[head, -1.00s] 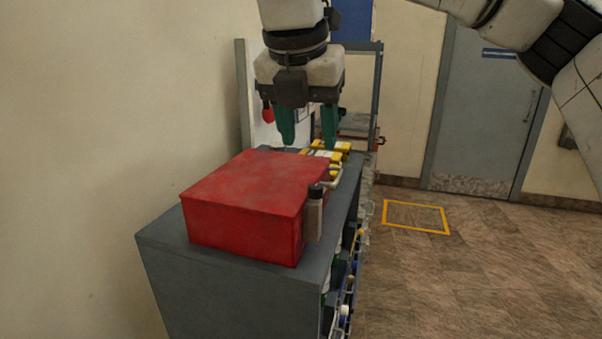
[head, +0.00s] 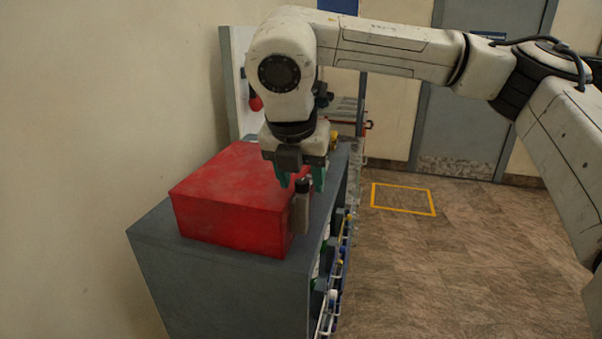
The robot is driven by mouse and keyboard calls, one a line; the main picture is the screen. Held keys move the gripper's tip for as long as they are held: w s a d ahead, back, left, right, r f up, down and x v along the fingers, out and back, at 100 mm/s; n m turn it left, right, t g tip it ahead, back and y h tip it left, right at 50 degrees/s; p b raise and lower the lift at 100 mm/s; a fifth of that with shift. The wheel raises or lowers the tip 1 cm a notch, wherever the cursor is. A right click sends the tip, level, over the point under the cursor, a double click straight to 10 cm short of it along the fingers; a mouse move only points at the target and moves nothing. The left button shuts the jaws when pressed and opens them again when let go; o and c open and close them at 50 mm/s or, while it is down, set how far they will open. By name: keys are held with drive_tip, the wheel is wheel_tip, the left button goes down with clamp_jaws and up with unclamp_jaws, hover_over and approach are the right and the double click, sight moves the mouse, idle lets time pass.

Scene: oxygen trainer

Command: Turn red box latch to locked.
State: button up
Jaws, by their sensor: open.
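The red box (head: 232,200) sits closed on top of the grey cabinet. Its latch (head: 301,208), a grey upright lever with a dark top, is on the box's right side near the front corner. My gripper (head: 301,181) points down with its green fingers apart, just above and behind the latch's dark top. The fingers appear empty. Whether a finger touches the latch or the box lid cannot be told. My gripper hides part of the box's back right edge and the box handle.
The grey cabinet (head: 190,281) has side racks holding several small items on its right. A wall stands close on the left. A yellow floor square (head: 403,211) and open floor lie to the right. A grey door (head: 480,110) is at the back.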

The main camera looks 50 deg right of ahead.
clamp_jaws()
idle(0.3)
